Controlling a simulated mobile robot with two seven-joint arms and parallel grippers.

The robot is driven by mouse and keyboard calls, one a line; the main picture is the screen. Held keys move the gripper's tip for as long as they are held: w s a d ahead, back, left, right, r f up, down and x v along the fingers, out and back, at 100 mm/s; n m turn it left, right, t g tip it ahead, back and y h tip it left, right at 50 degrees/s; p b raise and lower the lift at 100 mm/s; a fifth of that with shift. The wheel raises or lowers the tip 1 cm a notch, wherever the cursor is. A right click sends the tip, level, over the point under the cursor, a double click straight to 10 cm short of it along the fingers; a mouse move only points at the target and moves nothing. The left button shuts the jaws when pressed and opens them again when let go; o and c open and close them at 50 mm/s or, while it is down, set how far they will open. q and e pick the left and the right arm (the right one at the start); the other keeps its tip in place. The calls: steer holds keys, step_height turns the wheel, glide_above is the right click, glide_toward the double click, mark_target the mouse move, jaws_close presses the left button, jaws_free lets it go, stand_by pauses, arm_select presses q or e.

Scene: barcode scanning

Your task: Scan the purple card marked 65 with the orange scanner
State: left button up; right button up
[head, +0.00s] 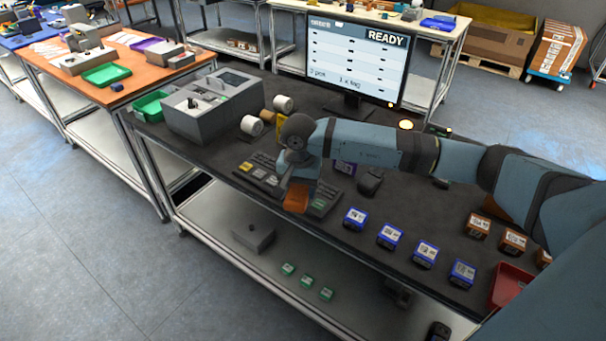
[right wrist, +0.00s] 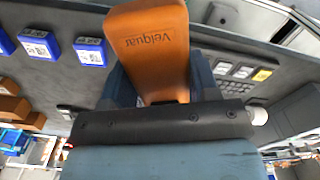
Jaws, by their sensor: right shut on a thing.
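My right gripper (head: 299,184) is shut on the orange scanner (head: 296,199), above the front part of the dark table near the keyboard. In the right wrist view the scanner (right wrist: 150,45) fills the top middle, with "Velquar" on its body, between the fingers of my right gripper (right wrist: 158,88). A small purple thing (head: 345,167) lies on the table behind my right forearm, mostly hidden; I cannot read a 65 on it. My left gripper is not in view.
A monitor (head: 358,60) reads "READY". A keyboard (head: 260,175) and a dark mouse (head: 370,181) lie near the scanner. Several blue boxes (head: 390,236) line the front edge, with orange boxes (head: 478,226) and a red tray (head: 512,284) farther right. A grey box (head: 213,110) stands left.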

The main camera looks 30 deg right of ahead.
steer(key=w+d+m, duration=0.1)
steer(key=d+f+m, duration=0.1)
steer(key=w+d+m, duration=0.1)
steer(key=shift+w+d+f+m, duration=0.3)
steer(key=shift+w+d+m, duration=0.05)
steer(key=shift+m, duration=0.05)
steer(key=shift+d+f+m, duration=0.15)
steer(key=shift+d+m, duration=0.15)
steer(key=shift+s+f, duration=0.1)
steer(key=shift+f, duration=0.2)
steer(key=shift+f+b, duration=1.45)
steer(key=shift+f, duration=1.65)
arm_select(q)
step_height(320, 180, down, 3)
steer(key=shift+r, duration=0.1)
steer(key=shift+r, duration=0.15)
arm_select(e)
steer(key=shift+r, duration=0.15)
step_height(320, 180, up, 11)
steer(key=p, duration=0.5)
steer(key=shift+r, duration=0.1)
steer(key=shift+r+p, duration=0.3)
steer(key=shift+p, duration=0.05)
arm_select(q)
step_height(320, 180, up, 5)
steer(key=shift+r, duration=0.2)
